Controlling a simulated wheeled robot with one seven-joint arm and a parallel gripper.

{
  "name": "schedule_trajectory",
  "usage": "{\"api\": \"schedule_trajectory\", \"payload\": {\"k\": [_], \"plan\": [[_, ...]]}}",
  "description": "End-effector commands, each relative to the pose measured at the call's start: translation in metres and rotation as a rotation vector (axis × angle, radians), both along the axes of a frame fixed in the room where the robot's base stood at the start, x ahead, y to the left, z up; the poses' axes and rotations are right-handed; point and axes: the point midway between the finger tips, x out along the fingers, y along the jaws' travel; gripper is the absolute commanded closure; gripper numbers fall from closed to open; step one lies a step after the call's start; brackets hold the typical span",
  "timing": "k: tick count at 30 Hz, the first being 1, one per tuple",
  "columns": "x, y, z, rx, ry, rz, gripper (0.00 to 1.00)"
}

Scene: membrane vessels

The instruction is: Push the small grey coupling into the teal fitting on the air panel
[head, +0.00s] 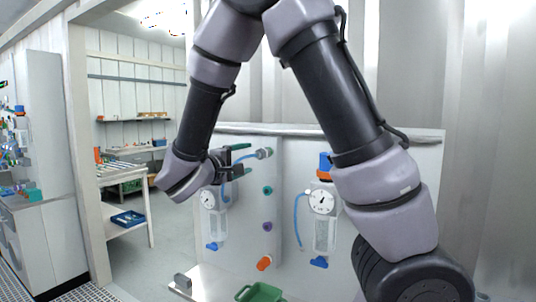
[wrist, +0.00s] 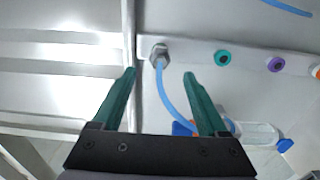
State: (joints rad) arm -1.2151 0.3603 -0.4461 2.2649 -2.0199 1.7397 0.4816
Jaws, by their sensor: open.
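The small grey coupling (head: 264,153) is at the upper part of the air panel, with a blue hose running from it. In the wrist view the coupling (wrist: 160,52) is a grey hex piece, just beyond and between my fingertips. My gripper (head: 247,159) is open, its green fingers pointing at the coupling without closing on it; it also shows in the wrist view (wrist: 159,74). The teal fitting (head: 267,190) is a ring below the coupling in the head view. In the wrist view the teal fitting (wrist: 222,57) lies to the right of the coupling, apart and empty.
A purple fitting (head: 267,226) and an orange fitting (head: 264,263) follow below the teal one. Gauge units with clear bowls stand on both sides, the right gauge (head: 321,202) having its own blue hose. A green tray (head: 260,292) is at the bottom.

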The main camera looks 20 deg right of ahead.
Motion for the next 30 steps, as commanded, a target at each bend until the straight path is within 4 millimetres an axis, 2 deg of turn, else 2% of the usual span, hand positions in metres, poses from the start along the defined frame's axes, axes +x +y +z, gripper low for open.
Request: {"api": "schedule_trajectory", "payload": {"k": [8, 21, 30], "plan": [[0.011, -0.012, 0.000, 0.000, 0.001, -0.004, 0.24], [0.053, -0.054, 0.000, 0.000, 0.001, -0.004, 0.24], [0.063, -0.064, 0.000, 0.001, 0.002, -0.001, 0.24]]}}
